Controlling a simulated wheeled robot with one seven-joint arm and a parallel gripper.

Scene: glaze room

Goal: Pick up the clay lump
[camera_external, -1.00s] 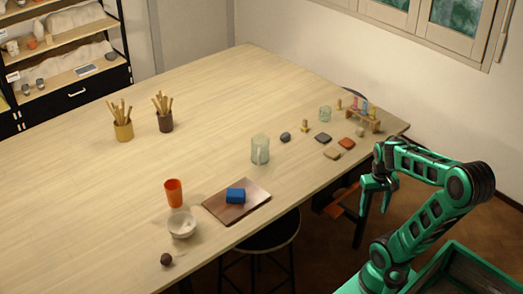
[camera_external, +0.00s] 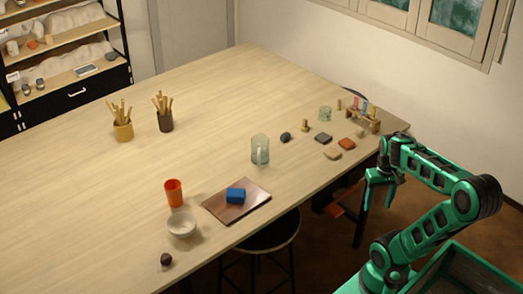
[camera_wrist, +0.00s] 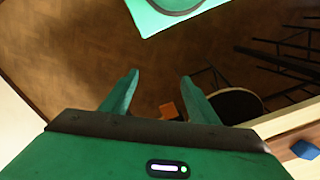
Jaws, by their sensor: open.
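Two small dark rounded lumps lie on the table in the outside view. One brown-black lump (camera_external: 166,259) is near the front edge at lower left, and one dark grey lump (camera_external: 286,137) is right of the glass mug. I cannot tell for sure which is the clay lump. My gripper (camera_external: 378,204) hangs off the table's right front edge, apart from both lumps. In the wrist view my gripper (camera_wrist: 160,76) has its two fingers spread with nothing held between them. Neither lump can be made out in the wrist view.
The table (camera_external: 95,185) has wide bare areas. A white bowl (camera_external: 182,226), orange cup (camera_external: 173,192), brown board (camera_external: 258,199) with a blue block (camera_external: 236,196), and glass mug (camera_external: 260,150) stand along the front. Small tiles (camera_external: 323,137) lie at right. A stool (camera_wrist: 237,105) is below.

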